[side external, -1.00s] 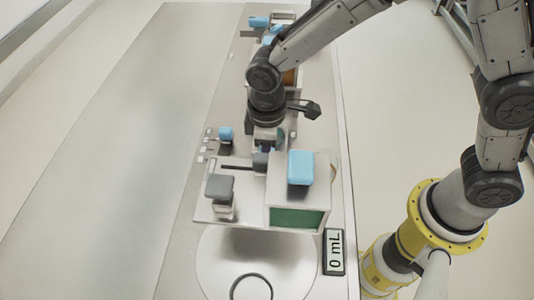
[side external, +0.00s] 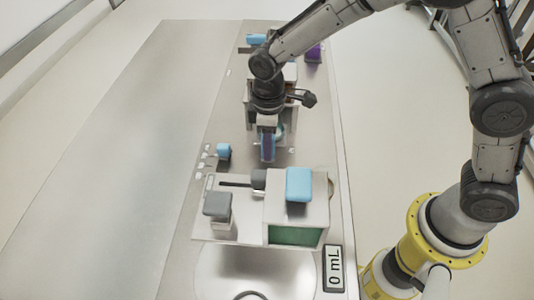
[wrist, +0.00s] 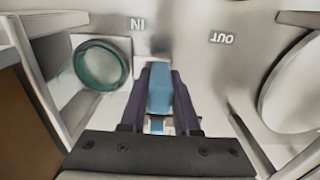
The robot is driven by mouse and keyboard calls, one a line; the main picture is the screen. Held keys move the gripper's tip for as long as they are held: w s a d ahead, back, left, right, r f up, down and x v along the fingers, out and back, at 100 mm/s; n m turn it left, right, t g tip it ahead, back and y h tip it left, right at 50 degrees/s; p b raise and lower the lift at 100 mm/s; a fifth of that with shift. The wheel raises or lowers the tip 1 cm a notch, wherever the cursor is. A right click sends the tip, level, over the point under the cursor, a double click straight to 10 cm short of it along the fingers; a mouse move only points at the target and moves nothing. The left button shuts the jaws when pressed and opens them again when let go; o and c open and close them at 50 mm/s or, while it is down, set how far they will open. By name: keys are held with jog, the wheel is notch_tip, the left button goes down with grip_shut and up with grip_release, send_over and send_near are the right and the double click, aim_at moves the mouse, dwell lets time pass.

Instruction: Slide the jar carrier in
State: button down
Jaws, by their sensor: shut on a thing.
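My gripper (wrist: 160,95) is shut on a narrow blue handle (wrist: 160,88), with a dark finger on each side of it. In the side view my gripper (side external: 267,150) points down in front of a pale box-like station (side external: 250,100). A teal ring (wrist: 101,66), perhaps the jar's rim, lies left of the fingers in the wrist view and shows partly behind my gripper in the side view (side external: 281,131). The marks "IN" (wrist: 138,24) and "OUT" (wrist: 221,38) lie beyond the fingers. I cannot make out the carrier's full outline.
A white machine (side external: 285,205) with a blue top block (side external: 298,184), green front and slotted plate stands nearer the camera. A grey block (side external: 217,206) sits left of it. A "0 mL" display (side external: 333,268) is at the front right. The table's left side is clear.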

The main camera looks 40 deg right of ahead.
jog(key=shift+w+r, duration=0.1)
jog(key=c, duration=0.6)
grip_release()
jog(key=shift+c, duration=0.2)
notch_tip(320, 180, up, 14)
